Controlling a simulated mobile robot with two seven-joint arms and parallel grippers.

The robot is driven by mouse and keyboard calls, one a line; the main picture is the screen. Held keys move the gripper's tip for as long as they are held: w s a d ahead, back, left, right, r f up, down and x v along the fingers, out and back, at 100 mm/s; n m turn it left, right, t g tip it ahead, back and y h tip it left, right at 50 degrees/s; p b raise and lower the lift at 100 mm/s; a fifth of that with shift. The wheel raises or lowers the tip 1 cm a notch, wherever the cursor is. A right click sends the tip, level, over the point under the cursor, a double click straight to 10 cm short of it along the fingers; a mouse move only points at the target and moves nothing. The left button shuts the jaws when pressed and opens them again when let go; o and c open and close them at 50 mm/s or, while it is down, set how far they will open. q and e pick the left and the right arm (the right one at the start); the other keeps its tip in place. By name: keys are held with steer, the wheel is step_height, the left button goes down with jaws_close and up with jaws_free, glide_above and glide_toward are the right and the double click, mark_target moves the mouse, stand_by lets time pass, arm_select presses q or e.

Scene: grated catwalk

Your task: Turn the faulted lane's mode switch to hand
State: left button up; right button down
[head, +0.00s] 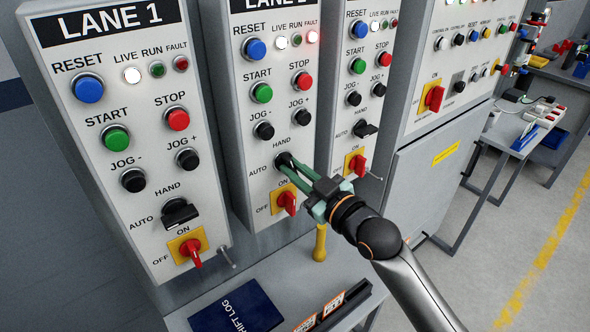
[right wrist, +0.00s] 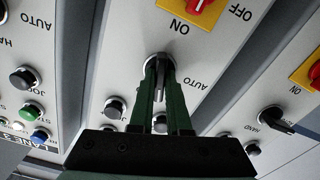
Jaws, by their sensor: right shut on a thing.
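The middle lane panel (head: 238,110) has its red FAULT light (head: 312,37) glowing; on the Lane 1 panel (head: 50,130) that light is dark. My right gripper (head: 287,166) has its green fingers closed around the middle panel's black mode switch (right wrist: 160,75), below the HAND label (head: 281,143) and right of AUTO. In the right wrist view the switch handle stands upright between the fingers, not toward the AUTO label (right wrist: 194,83). The fingers hide most of it in the head view. Lane 1's mode switch (head: 179,212) points to AUTO. My left gripper is not in view.
A red on/off switch (head: 287,202) on a yellow plate sits just below the gripped switch. The third panel (head: 345,75) stands close on the right. A dark blue log book (head: 238,308) and a yellow-handled tool (head: 320,243) are on the shelf below.

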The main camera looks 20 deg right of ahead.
steer(key=shift+m, duration=1.7)
steer(key=c, duration=0.9)
jaws_free()
steer(key=shift+b+v, duration=1.2)
steer(key=shift+v, duration=5.1)
